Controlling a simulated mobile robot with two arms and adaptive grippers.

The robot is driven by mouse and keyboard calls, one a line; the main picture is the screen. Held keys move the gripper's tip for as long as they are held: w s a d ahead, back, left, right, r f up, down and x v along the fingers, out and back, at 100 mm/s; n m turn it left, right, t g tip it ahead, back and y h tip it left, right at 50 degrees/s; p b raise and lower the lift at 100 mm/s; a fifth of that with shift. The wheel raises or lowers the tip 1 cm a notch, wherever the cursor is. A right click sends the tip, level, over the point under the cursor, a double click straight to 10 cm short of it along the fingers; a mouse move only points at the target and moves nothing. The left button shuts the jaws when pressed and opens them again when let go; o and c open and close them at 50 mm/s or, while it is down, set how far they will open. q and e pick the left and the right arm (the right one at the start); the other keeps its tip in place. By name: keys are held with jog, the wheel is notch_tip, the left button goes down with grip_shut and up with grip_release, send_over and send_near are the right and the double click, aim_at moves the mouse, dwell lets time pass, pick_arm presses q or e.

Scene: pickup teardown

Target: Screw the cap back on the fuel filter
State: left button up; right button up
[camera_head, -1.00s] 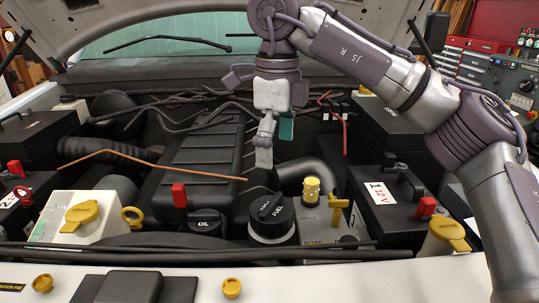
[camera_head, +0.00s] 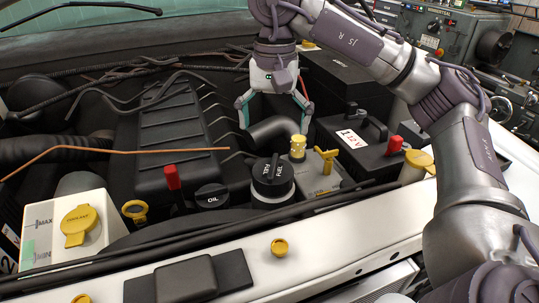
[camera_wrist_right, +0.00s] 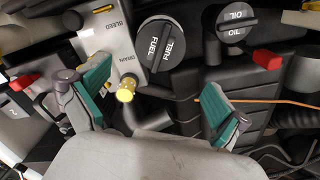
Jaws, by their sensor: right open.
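The black round fuel cap (camera_head: 272,178), marked FUEL and with a raised ridge, sits upright on top of the fuel filter (camera_head: 272,199), whose pale band shows under it. The cap also shows in the wrist view (camera_wrist_right: 167,47). Whether its threads are engaged cannot be told. My right gripper (camera_head: 274,112) is open and empty, pointing down, above and a little behind the cap. In the wrist view its teal-padded fingers (camera_wrist_right: 152,90) are spread wide, with the cap beyond them, towards the top. My left gripper is not in view.
A yellow knob (camera_head: 298,149) and a yellow T-handle (camera_head: 326,160) stand on the grey block right of the cap. The oil cap (camera_head: 211,196) is at its left. A 12V battery (camera_head: 364,142) stands further right; a copper-coloured rod (camera_head: 130,150) lies at left.

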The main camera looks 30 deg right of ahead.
aim_at(273, 165)
notch_tip(273, 165, down, 4)
jog(key=shift+r+b, duration=0.1)
jog(key=shift+b, duration=0.25)
notch_tip(273, 165, down, 6)
jog(key=shift+f+p, duration=0.2)
jog(key=shift+p, duration=0.8)
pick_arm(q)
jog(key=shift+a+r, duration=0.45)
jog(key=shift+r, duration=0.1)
pick_arm(e)
jog(key=shift+f, duration=0.7)
